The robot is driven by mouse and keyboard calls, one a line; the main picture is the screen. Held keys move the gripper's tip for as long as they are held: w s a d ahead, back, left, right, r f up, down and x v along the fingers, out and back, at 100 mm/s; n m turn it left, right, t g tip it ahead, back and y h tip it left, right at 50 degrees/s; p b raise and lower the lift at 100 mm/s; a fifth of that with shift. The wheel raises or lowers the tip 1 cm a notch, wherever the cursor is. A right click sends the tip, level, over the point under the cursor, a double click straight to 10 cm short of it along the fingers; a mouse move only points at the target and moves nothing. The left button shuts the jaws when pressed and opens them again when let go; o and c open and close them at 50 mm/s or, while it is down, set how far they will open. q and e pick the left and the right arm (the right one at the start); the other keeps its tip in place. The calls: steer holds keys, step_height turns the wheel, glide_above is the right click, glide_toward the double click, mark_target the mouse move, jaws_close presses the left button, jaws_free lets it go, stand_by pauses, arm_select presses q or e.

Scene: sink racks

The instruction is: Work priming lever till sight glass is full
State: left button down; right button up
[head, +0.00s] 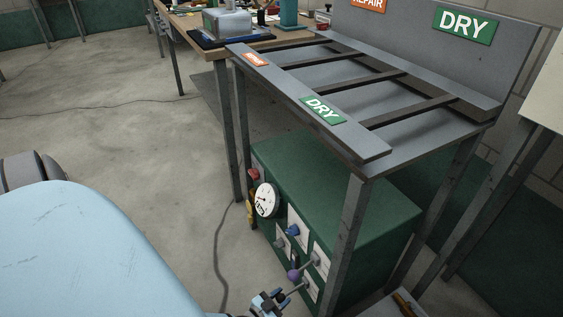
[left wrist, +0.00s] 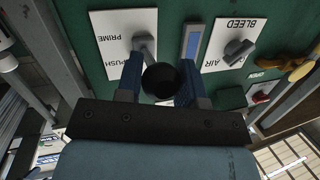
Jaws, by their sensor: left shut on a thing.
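My left gripper (head: 268,301) is low in front of the green cabinet and shows at the bottom of the head view. In the left wrist view, its two blue fingers (left wrist: 160,88) are shut on the dark round knob of the priming lever (left wrist: 145,42). The lever's grey stem comes out of a white plate marked PRIME and PUSH, upside down in that view. The sight glass (left wrist: 192,41), a narrow upright window showing blue, is right beside the plate. How full it is cannot be told. My right gripper is not in view.
A BLEED AIR knob (left wrist: 238,52) is beside the sight glass in the wrist view. A round gauge (head: 266,200), a blue knob (head: 292,230) and a purple knob (head: 293,275) stick out from the cabinet (head: 345,205). A rack leg (head: 343,235) stands close by. Open floor lies left.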

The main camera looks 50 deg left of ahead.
mark_target(281, 295)
arm_select(q)
steer(key=shift+r+g+p, duration=0.4)
steer(key=shift+r+p, duration=0.45)
steer(key=shift+r, duration=0.05)
step_height(281, 295, up, 2)
steer(key=g+p, duration=0.2)
steer(key=p, duration=0.4)
steer(key=shift+m+g+y+p, duration=0.3)
steer(key=shift+m+p, duration=0.1)
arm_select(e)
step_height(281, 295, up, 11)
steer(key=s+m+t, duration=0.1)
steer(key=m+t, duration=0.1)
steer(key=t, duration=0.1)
arm_select(q)
steer(key=g+p, duration=0.1)
steer(key=p, duration=0.1)
steer(key=r+p, duration=0.1)
steer(key=shift+w+g+p, duration=0.2)
steer(key=shift+g+p, duration=0.2)
steer(key=shift+f, duration=0.1)
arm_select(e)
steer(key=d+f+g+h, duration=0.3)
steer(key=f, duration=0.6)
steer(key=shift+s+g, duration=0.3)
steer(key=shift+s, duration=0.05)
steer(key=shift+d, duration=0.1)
